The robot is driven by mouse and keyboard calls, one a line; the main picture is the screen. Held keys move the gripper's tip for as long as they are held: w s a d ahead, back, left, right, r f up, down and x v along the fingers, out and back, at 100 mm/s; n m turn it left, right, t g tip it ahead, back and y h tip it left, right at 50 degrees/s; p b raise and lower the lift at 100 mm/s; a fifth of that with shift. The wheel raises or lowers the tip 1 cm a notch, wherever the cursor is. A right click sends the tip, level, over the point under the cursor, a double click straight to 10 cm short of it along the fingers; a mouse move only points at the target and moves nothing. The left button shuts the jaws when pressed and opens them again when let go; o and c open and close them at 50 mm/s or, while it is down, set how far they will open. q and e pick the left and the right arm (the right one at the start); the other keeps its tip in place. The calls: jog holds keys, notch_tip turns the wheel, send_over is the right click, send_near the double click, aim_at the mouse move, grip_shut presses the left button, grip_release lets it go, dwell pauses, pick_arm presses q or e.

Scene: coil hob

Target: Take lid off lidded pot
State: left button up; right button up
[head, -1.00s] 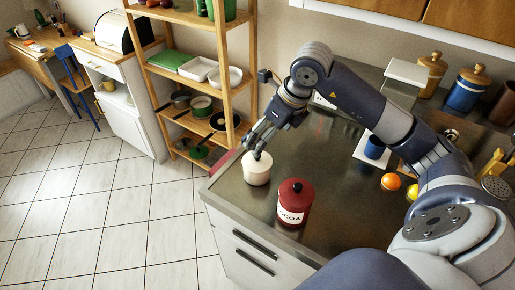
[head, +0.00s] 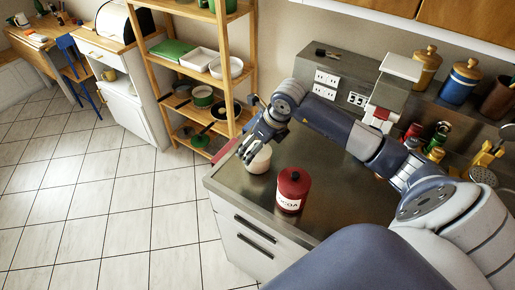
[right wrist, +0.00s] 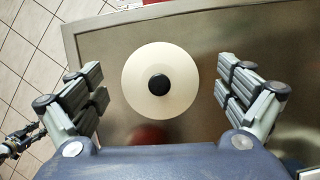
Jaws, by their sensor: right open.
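The lidded pot (head: 260,164) is small and cream-coloured and stands upright near the counter's left corner. In the right wrist view its round lid (right wrist: 180,88) is seen from above, with a black knob (right wrist: 159,84) at its centre. The lid is on the pot, and the pot's body is hidden beneath it. My right gripper (head: 250,150) is right above the pot. In the right wrist view my right gripper (right wrist: 160,88) is open, with one finger on each side of the lid and clear gaps between. A mechanical part at that view's lower left may be my left gripper.
A red cocoa canister (head: 293,188) stands close to the pot, to its right and nearer. Canisters (head: 465,80) and small jars line the back right. A wooden shelf rack (head: 250,60) stands beyond the counter.

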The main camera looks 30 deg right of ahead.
jog(key=shift+c, duration=0.8)
jog(key=shift+s+r, duration=0.1)
jog(key=c, duration=0.9)
pick_arm(q)
jog(key=shift+s+a, duration=0.25)
jog(key=shift+s, duration=0.3)
jog(key=shift+s+a, duration=0.25)
jog(key=shift+s, duration=0.3)
jog(key=shift+w+f, duration=0.1)
jog(key=shift+w, duration=0.1)
